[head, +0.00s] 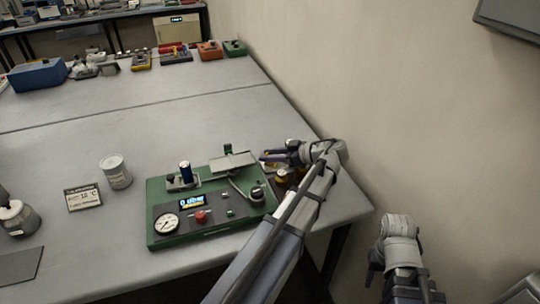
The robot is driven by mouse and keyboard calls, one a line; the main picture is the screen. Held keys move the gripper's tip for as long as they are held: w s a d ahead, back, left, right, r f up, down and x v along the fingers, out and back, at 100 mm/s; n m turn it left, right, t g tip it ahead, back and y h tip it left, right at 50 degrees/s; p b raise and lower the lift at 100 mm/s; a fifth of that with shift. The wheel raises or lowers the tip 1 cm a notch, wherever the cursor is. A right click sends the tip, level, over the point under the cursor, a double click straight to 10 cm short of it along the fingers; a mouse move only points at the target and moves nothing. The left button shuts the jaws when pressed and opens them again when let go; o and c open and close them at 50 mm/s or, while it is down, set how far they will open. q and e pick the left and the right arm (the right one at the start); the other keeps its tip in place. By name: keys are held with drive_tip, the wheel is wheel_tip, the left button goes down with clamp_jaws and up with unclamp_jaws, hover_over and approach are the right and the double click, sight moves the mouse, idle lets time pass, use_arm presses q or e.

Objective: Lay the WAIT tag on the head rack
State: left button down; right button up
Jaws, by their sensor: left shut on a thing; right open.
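My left gripper (268,156) is at the right end of a green instrument panel (163,208), its dark purple fingers pointing left beside a grey flat plate (232,163). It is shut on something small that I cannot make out. No WAIT tag is readable, and I cannot tell which part is the head rack. A dark blue cylinder (185,171) stands upright in a grey cradle on the panel. My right gripper (374,274) is open, off the table to the right of its edge.
The panel has a display, a gauge (165,224) and a red button (201,216). Small jars (282,177) are partly hidden by my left arm.

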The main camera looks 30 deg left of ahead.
use_arm(q)
drive_tip(key=c, duration=0.9)
unclamp_jaws()
drive_tip(key=shift+o, duration=0.2)
drive_tip(key=shift+r+p, duration=0.45)
drive_tip(key=shift+p, duration=0.1)
drive_tip(key=shift+r+p, duration=0.5)
drive_tip(key=p+v, duration=0.1)
drive_tip(key=v, duration=0.5)
drive_tip(key=shift+w+f+p, duration=0.1)
drive_tip(key=shift+f+p, duration=0.15)
drive_tip(key=shift+p, duration=0.15)
drive_tip(key=shift+d+r, duration=0.15)
drive_tip(key=shift+d, duration=0.6)
drive_tip(key=shift+r, duration=0.1)
